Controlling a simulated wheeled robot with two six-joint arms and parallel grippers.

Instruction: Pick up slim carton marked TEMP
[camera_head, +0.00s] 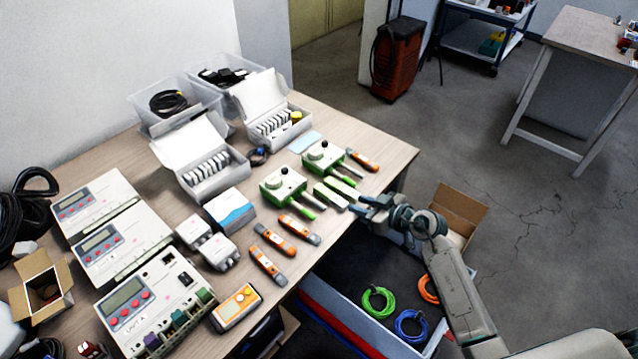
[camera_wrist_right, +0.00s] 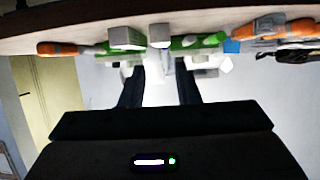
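I cannot read a TEMP mark on anything. Slim white cartons stand in a row in the near open white box (camera_head: 214,183), and a similar row stands in the far open white box (camera_head: 290,128). A blue-and-white carton (camera_head: 231,211) lies in the middle of the table. My right gripper (camera_head: 363,204) is at the table's right edge, beside green-handled tools (camera_head: 334,194), well apart from the boxes. In the right wrist view its two dark fingers (camera_wrist_right: 160,85) are apart with nothing held between them. My left gripper is not in view.
White meters (camera_head: 120,246) fill the table's left side. Orange tools (camera_head: 269,265) and green devices (camera_head: 284,186) lie between my right gripper and the boxes. Clear bins (camera_head: 172,104) stand behind. A tray with coiled cables (camera_head: 379,302) sits below the table edge.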

